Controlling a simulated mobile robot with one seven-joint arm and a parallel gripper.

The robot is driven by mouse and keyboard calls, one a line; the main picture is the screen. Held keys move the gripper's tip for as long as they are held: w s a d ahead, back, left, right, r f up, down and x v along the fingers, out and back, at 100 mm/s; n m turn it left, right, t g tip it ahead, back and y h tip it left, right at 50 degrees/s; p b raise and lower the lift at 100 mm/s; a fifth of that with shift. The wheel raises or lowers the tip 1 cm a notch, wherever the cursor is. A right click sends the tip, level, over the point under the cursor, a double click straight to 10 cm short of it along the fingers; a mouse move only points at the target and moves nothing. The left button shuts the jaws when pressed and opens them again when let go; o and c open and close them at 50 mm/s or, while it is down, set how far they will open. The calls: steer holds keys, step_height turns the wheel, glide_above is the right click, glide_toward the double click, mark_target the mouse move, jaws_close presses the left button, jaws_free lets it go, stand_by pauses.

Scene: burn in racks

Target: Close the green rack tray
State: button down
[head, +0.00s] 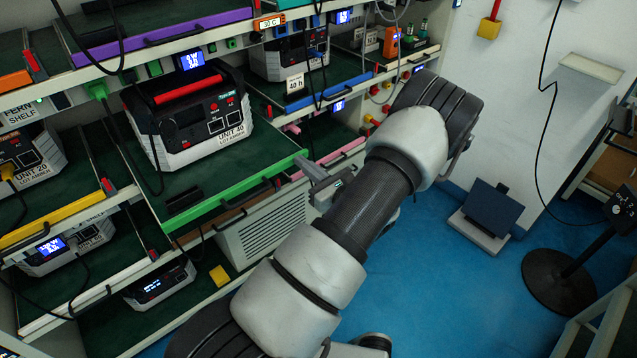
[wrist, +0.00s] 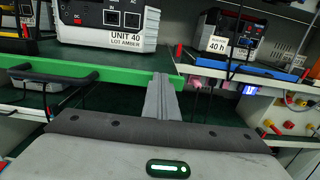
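The green rack tray (head: 284,166) is pulled out from the middle of the rack in the head view. It bears the white and black power unit labelled UNIT 40 (head: 205,125). Its green front edge (wrist: 110,75) crosses the left half of the wrist view, with a dark handle (wrist: 48,78) below it. My gripper (head: 318,168) is at the right end of that green edge. In the wrist view my gripper's fingers (wrist: 161,92) look shut together, with nothing seen between them. Their tips overlap the edge's right end; I cannot tell whether they touch.
A purple-edged tray (head: 165,38) is above, and a yellow-edged tray (head: 52,222) is at the left. A blue-edged tray (head: 330,90) and a pink-edged one (head: 335,157) are to the right. Black cables hang in front of the rack. The blue floor (head: 440,270) is open to the right.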

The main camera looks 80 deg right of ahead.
mark_target(259, 129)
steer(key=b+x, duration=0.4)
steer(key=x, duration=1.7)
steer(key=shift+w+d, duration=0.25)
steer(key=shift+w+d+r+b, duration=0.1)
steer(key=shift+w+r+b, duration=0.05)
steer(key=shift+r+b, duration=0.15)
